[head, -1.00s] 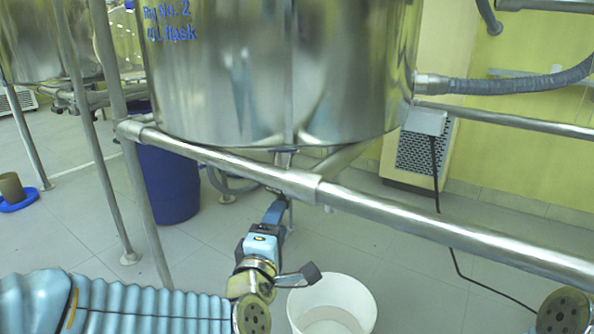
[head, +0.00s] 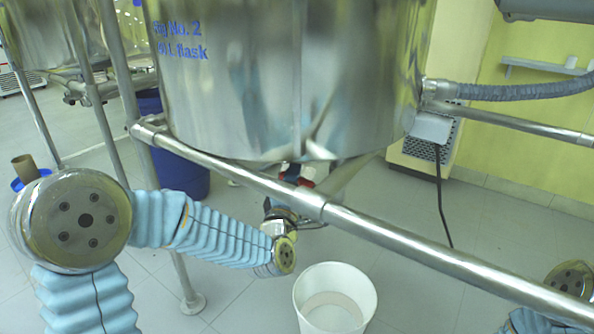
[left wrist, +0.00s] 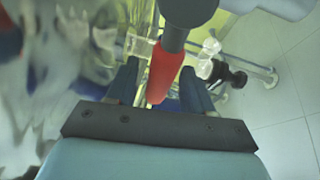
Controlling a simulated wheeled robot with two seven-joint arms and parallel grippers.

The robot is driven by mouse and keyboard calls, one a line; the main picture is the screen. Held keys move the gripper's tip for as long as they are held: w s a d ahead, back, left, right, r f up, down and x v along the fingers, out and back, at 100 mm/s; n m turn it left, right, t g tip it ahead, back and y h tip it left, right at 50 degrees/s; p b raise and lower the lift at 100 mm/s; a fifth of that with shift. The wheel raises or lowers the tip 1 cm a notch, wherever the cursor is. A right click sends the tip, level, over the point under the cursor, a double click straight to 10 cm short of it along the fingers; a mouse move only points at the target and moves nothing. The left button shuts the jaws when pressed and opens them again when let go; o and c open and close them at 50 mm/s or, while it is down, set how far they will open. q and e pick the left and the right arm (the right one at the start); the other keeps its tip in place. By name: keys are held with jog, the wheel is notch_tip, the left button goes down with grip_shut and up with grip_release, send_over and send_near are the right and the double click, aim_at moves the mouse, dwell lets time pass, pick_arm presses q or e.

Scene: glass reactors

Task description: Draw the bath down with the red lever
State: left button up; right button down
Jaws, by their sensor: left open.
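The bath is a large polished steel vessel (head: 290,80) held in a tubular frame. The red lever (left wrist: 164,74) hangs from a dark stem in the left wrist view and lies between my two open left fingers (left wrist: 158,85). I cannot tell whether either finger touches it. In the head view a bit of red (head: 307,182) shows under the vessel, behind the front rail. My left gripper (head: 284,208) is under the rail there, its fingertips mostly hidden. My right gripper is out of view; only part of my right arm shows at the lower right.
A steel rail (head: 420,250) crosses in front of the vessel, close above my left gripper. A white bucket (head: 361,287) stands on the floor below. A blue drum (head: 182,172) stands behind at left. A grey hose (head: 520,91) leaves the vessel at right.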

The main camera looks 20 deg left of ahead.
pick_arm(q)
jog(key=shift+w+r, duration=0.15)
jog(key=shift+w, duration=0.85)
jog(key=shift+c, duration=0.3)
grip_shut()
